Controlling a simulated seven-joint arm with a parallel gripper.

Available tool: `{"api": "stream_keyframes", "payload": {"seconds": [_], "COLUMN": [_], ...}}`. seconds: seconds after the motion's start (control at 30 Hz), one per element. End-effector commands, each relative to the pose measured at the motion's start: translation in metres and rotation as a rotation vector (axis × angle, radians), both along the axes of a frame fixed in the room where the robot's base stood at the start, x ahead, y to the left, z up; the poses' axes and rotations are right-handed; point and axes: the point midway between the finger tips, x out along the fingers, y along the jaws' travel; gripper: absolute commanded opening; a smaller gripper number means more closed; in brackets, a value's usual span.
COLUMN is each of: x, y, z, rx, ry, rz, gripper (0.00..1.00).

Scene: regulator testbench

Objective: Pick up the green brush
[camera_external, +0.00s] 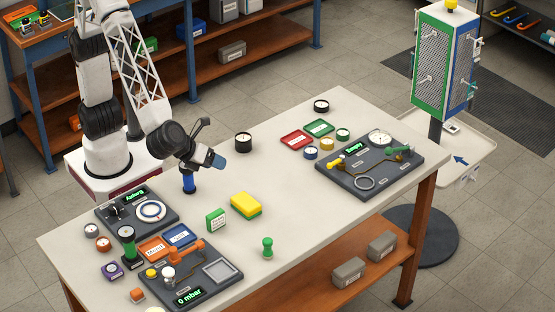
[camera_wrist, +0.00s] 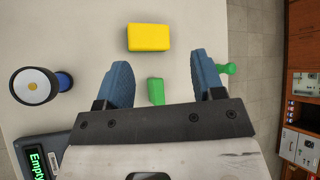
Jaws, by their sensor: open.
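The green brush (camera_external: 267,246), a small knob-shaped piece, stands upright near the table's front edge in the external view. In the wrist view, a matching green brush (camera_wrist: 228,69) shows just outside my right finger, partly hidden by it. My gripper (camera_external: 217,161) has blue fingertips and is above the table, behind and to the left of the brush. In the wrist view my gripper (camera_wrist: 164,62) is spread open with nothing held. A green block (camera_wrist: 156,92) shows between the fingers, apart from them.
A yellow sponge (camera_external: 245,205) and a labelled green box (camera_external: 215,220) stand near the brush. A blue bottle (camera_external: 190,182) stands below my gripper. Dark instrument panels (camera_external: 335,180) occupy the table's right, with others at left. Bare tabletop (camera_external: 310,215) lies right of the brush.

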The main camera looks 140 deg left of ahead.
Motion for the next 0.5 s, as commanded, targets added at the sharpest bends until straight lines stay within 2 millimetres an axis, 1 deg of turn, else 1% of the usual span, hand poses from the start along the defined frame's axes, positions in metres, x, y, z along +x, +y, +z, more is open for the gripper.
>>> {"api": "stream_keyframes", "payload": {"seconds": [0.03,0.1,0.27,0.5], "x": [0.013,0.031,0.071,0.127], "y": [-0.002,-0.004,-0.011,-0.025], "z": [-0.008,-0.017,-0.039,-0.078], "rx": [0.028,0.07,0.17,0.316], "ry": [0.019,0.044,0.1,0.185], "rz": [-0.033,-0.082,-0.198,-0.369], "gripper": [0.62,0.62,0.62,0.62]}}
